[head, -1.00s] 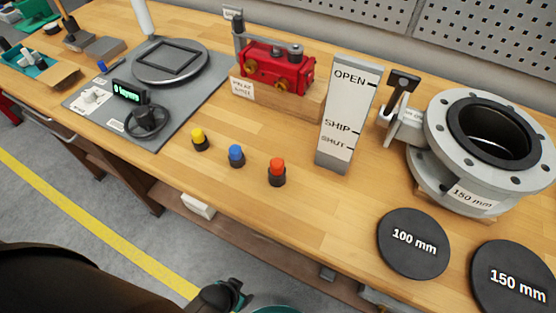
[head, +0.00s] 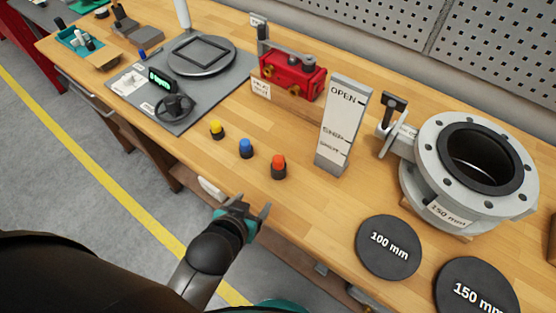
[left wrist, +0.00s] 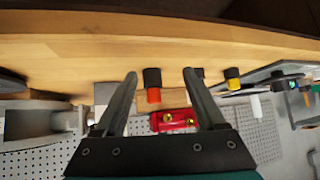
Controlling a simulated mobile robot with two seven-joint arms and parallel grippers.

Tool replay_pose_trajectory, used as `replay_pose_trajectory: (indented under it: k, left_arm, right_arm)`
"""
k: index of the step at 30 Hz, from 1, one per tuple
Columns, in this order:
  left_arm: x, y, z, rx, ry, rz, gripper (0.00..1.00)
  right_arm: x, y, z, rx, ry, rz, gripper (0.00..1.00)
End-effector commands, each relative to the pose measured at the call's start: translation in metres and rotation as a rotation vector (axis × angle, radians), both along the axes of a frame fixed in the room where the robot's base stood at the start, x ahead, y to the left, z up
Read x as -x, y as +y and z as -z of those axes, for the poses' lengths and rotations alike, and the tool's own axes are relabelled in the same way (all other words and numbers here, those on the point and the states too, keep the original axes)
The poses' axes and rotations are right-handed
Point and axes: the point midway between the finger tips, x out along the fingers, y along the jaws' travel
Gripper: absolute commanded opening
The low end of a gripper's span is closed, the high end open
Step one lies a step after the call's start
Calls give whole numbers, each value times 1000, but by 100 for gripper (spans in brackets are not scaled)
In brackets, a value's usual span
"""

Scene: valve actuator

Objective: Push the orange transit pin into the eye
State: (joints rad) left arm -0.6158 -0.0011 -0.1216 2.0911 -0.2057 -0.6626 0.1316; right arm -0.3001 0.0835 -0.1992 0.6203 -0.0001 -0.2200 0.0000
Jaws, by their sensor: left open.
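The orange-capped pin (head: 279,161) stands upright with a dark base on the wooden bench, at the right end of a row with a blue-capped (head: 246,148) and a yellow-capped one (head: 217,129). My left gripper (head: 254,204) is open and empty, off the bench's front edge, short of the orange pin. In the left wrist view the picture is upside down; the orange pin (left wrist: 153,95) shows between the open fingers, with the blue one mostly hidden behind a finger. I cannot make out the eye clearly. My right gripper is not in view.
A white OPEN/SHIP/SHUT post (head: 342,125) stands behind the pins. The red actuator (head: 291,76) is behind it to the left, the grey flanged valve (head: 417,191) to the right. Black discs (head: 388,262) lie at the front right. Bench wood around the pins is clear.

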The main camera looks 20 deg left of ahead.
Motion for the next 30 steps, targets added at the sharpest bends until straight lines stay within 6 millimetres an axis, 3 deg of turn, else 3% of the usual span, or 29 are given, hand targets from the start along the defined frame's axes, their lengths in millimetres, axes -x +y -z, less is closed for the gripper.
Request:
replay_pose_trajectory:
  k: [6, 13, 17, 30]
  left_arm:
    - [-15, -14, -28, 30, -236, -2, 72]
    - [-21, -22, -43, 47, -348, 11, 72]
    - [-31, -23, -40, 49, -358, 13, 72]
    - [-94, -24, -14, 48, -356, 12, 72]
  right_arm:
    - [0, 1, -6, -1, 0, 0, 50]
    - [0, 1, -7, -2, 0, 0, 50]
    - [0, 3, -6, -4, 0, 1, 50]
    - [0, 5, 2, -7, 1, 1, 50]
